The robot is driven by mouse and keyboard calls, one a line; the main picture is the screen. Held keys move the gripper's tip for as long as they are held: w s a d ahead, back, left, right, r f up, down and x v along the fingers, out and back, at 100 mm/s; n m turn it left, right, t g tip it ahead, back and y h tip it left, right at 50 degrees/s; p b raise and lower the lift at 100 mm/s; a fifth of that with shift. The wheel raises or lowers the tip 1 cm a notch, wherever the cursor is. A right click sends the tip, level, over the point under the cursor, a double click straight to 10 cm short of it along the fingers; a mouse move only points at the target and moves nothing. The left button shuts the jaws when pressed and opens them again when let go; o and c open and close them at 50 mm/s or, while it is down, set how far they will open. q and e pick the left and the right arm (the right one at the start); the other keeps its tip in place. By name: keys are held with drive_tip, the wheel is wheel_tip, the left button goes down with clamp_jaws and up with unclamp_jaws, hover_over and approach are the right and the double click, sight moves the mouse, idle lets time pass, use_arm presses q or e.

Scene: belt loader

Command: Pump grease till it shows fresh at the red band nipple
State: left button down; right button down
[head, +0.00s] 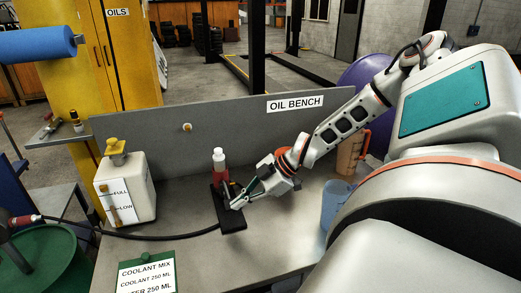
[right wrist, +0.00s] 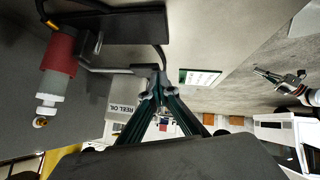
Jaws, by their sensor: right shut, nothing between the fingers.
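A grease pump with a red and white cylinder (head: 219,163) stands on a black base (head: 232,222) on the bench. It also shows in the right wrist view (right wrist: 60,55), where a thin grey lever (right wrist: 110,70) reaches from it toward my fingertips. My right gripper (head: 236,203) is shut and empty, over the base close to the lever; contact is unclear. Its fingertips show in the right wrist view (right wrist: 155,92). A black hose (head: 140,236) runs left from the base to a red-banded piece (head: 24,220). I cannot make out grease there. My left gripper (right wrist: 285,82) shows small in the right wrist view.
A white coolant tank (head: 128,190) with a yellow cap stands left on the bench. A blue cup (head: 335,203) and an orange jug (head: 350,152) stand to the right. The OIL BENCH panel (head: 180,150) closes off the back. A green drum (head: 40,260) is at lower left.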

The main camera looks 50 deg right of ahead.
drive_tip(key=p+v, duration=0.1)
drive_tip(key=v, duration=0.8)
drive_tip(key=shift+s+r, duration=0.15)
drive_tip(key=shift+s, duration=0.2)
drive_tip(key=shift+d, duration=0.1)
idle(1.2)
